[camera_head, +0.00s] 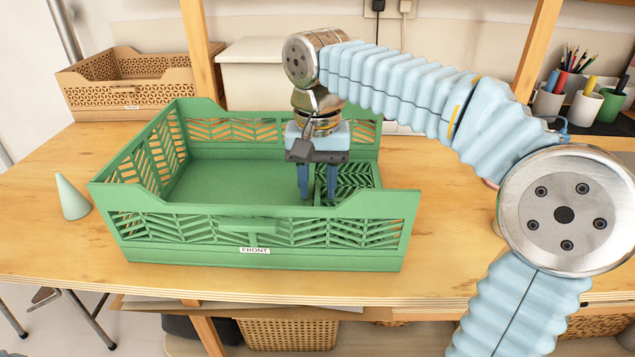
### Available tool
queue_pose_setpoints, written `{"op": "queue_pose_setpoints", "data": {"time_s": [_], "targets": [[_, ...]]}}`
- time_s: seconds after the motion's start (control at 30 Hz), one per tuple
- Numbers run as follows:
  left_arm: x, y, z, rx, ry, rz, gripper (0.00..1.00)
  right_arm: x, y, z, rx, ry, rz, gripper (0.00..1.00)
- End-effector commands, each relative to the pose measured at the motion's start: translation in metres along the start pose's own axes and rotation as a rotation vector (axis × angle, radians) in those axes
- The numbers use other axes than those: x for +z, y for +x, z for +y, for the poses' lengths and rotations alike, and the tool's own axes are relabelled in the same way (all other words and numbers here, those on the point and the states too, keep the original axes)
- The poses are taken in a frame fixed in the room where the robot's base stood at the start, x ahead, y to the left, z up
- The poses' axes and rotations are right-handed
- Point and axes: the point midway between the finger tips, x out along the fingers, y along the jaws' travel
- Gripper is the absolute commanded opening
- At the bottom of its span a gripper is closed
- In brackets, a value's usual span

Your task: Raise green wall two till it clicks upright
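The green crate (262,262) stands on the wooden table with its "FRONT" label towards me. Its front, left and back walls stand upright. Its right wall (352,178) lies folded down flat inside over the right part of the floor; no number shows on any wall. My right gripper (318,196) points straight down inside the crate, at the inner edge of this flat wall. Its two blue fingers are apart with nothing seen between them; whether the tips touch the wall, I cannot tell. My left gripper is not in view.
A green cone (71,197) stands left of the crate. A brown crate (135,82) is at the back left, a white box (262,75) behind the green crate. Pen cups (582,103) stand at the back right. The table right of the crate is clear under my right arm.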

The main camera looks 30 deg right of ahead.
Motion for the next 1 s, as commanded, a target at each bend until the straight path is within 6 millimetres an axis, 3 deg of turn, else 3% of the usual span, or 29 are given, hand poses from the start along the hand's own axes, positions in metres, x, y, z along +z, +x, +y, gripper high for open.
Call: {"op": "queue_pose_setpoints", "data": {"time_s": [0.07, 0.3, 1.0], "targets": [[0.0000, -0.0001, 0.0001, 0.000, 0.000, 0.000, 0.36, 0.0000, -0.0002, 0.0000, 0.000, 0.000, 0.000, 0.36], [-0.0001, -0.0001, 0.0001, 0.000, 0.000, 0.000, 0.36, -0.0001, -0.0003, 0.0001, 0.000, 0.000, 0.000, 0.01], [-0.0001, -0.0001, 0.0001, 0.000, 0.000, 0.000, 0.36, -0.0001, -0.0004, 0.0001, 0.000, 0.001, 0.000, 0.00]]}}
